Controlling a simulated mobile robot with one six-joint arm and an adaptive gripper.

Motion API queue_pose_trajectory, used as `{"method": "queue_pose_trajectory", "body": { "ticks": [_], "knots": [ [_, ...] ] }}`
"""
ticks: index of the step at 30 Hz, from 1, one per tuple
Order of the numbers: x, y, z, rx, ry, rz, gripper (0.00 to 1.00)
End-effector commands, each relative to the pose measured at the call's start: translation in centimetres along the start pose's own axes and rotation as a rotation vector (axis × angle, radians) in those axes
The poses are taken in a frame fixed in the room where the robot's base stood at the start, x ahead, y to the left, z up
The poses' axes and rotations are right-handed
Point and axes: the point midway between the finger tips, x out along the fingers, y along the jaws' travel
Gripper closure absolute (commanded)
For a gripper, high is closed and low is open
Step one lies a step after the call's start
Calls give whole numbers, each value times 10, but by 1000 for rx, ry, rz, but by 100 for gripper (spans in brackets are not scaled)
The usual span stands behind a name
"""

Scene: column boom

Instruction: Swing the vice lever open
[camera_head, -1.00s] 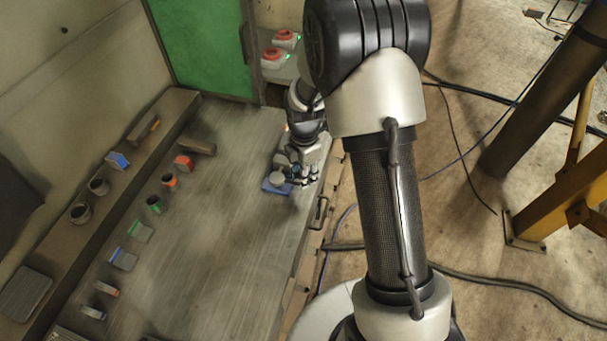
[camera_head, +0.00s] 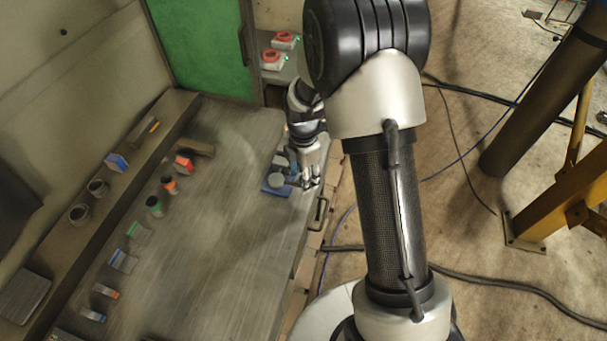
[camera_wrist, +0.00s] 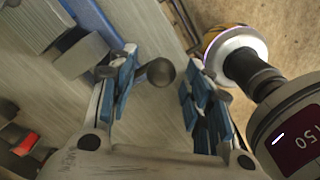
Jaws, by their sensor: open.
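The vice is a grey block on a blue base (camera_head: 274,190) at the right edge of the bench; in the wrist view its grey body (camera_wrist: 80,55) is at upper left. Its lever ends in a dark round knob (camera_wrist: 161,72). My gripper (camera_head: 308,184) is at the right side of the vice in the head view. In the wrist view my gripper (camera_wrist: 160,92) is open, with blue pads on both fingers. The knob shows between the fingers, closer to the left one. The left finger partly covers the lever rod, and I cannot tell whether they touch.
The bench top (camera_head: 220,230) is clear left of the vice. Small coloured blocks and cups stand along its left side and on a ledge (camera_head: 60,240). A drawer handle (camera_head: 320,213) is on the bench front. Two red buttons (camera_head: 285,38) are behind.

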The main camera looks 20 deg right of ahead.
Motion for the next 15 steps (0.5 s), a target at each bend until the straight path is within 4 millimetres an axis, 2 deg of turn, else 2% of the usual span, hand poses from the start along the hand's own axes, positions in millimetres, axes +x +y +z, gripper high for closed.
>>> {"method": "queue_pose_trajectory", "body": {
  "ticks": [5,15],
  "knots": [
    [-26,1,0,0,-2,6,54],
    [-96,1,0,0,-2,5,54]
  ]
}}
